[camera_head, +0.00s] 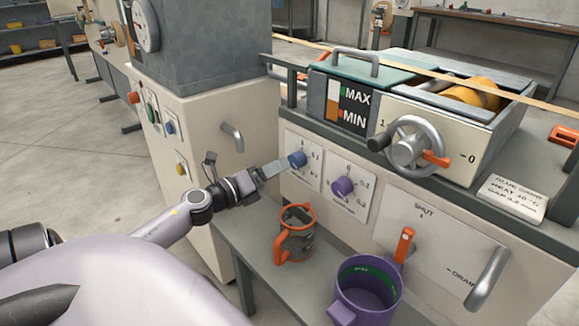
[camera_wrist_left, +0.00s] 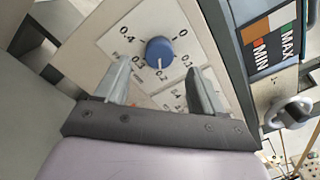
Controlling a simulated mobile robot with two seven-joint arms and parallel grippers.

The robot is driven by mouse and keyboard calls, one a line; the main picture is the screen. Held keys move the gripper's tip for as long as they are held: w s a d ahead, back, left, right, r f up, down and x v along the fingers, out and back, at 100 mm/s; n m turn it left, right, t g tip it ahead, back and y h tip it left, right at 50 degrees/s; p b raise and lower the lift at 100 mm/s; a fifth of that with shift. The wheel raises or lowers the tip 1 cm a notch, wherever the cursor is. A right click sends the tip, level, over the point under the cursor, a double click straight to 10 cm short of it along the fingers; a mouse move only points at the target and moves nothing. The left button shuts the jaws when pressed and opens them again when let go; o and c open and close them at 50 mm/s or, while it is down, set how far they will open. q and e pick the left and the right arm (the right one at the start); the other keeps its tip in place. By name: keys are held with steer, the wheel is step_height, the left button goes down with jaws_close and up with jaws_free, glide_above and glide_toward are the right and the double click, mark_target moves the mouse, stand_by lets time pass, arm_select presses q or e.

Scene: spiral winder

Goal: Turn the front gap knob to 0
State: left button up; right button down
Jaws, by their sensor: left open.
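A blue knob (camera_head: 297,159) sits on a white dial plate on the machine's front panel. In the left wrist view the blue knob (camera_wrist_left: 159,50) is ringed by marks from 0 to 0.4, and its white pointer is toward 0.2. A purple knob (camera_head: 342,187) with its own dial is to its right; the plates' small lettering is unreadable, so I cannot tell which is called front. My left gripper (camera_head: 284,164) is close to the blue knob, open, with its fingers (camera_wrist_left: 160,72) apart and nothing between them. My right gripper is not in view.
An orange-rimmed grey mug (camera_head: 297,235) and a purple pot (camera_head: 368,290) stand on the shelf below. A handwheel (camera_head: 408,147) and a MAX/MIN gauge (camera_head: 347,108) are above. A shut/drain lever (camera_head: 404,244) and a metal handle (camera_head: 488,278) are at right.

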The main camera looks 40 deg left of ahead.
mark_target(292, 161)
arm_select(q)
steer(key=shift+w+d, duration=0.15)
steer(key=shift+w, duration=1.3)
steer(key=shift+w+d, duration=0.1)
steer(key=shift+w, duration=1.35)
steer(key=c, duration=1.1)
